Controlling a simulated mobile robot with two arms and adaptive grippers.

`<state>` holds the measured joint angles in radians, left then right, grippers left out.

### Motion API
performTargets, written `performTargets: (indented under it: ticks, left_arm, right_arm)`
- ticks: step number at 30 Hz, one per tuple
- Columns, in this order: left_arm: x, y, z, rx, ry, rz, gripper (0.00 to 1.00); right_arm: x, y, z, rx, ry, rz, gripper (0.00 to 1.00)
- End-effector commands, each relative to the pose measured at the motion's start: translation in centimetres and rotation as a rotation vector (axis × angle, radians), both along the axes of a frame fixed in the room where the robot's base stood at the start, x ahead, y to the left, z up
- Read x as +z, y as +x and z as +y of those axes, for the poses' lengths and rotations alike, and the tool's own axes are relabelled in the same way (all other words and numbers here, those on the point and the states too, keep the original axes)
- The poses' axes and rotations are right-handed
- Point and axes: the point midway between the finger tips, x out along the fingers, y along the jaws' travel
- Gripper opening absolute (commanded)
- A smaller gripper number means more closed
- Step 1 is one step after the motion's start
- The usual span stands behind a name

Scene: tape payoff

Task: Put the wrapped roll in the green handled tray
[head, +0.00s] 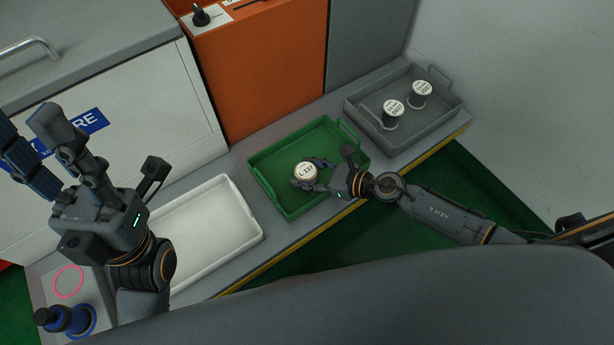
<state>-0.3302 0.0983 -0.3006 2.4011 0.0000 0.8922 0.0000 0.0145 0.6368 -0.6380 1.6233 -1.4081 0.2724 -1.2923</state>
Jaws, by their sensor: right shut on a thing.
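The wrapped roll (305,171) has a pale round top with dark lettering. My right gripper (312,174) is shut on it, over the inside of the green handled tray (268,158). I cannot tell whether the roll touches the tray floor. The tray is otherwise empty where it shows, and part of its right side is behind my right gripper and wrist. My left gripper (48,150) is raised at the left, well away from the tray, with its fingers spread and nothing between them.
A grey tray (428,127) at the right holds two labelled rolls (406,104). An empty white tray (218,228) lies left of the green one. Blue knob-like items (72,319) stand at the lower left. An orange cabinet (262,75) rises behind the shelf.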

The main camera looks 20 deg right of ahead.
Motion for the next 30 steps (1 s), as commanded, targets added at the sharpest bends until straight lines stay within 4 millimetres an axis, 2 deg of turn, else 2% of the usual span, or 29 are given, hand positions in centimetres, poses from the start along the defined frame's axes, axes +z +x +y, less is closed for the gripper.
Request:
performTargets:
  ticks: [1,14,15,18,30]
  left_arm:
    - [-0.30,0.03,0.00,0.001,0.000,-0.004,0.40]
    - [-0.08,0.21,-0.06,0.002,0.002,-0.017,0.40]
    - [0.09,0.21,-0.06,0.002,0.002,-0.018,0.40]
    - [0.06,0.22,-0.06,0.002,0.003,-0.015,0.40]
    - [0.50,0.16,-0.06,0.001,0.002,-0.017,0.40]
  right_arm:
    - [-0.48,0.08,-0.03,-0.001,0.001,-0.002,0.18]
    - [-0.91,0.06,-0.01,-0.001,0.000,-0.002,0.18]
    - [-0.78,0.04,-0.02,-0.001,-0.001,-0.001,0.58]
    - [-0.76,0.04,-0.03,-0.001,0.000,0.000,0.75]
    - [-0.30,0.05,-0.02,-0.001,-0.001,-0.001,0.75]
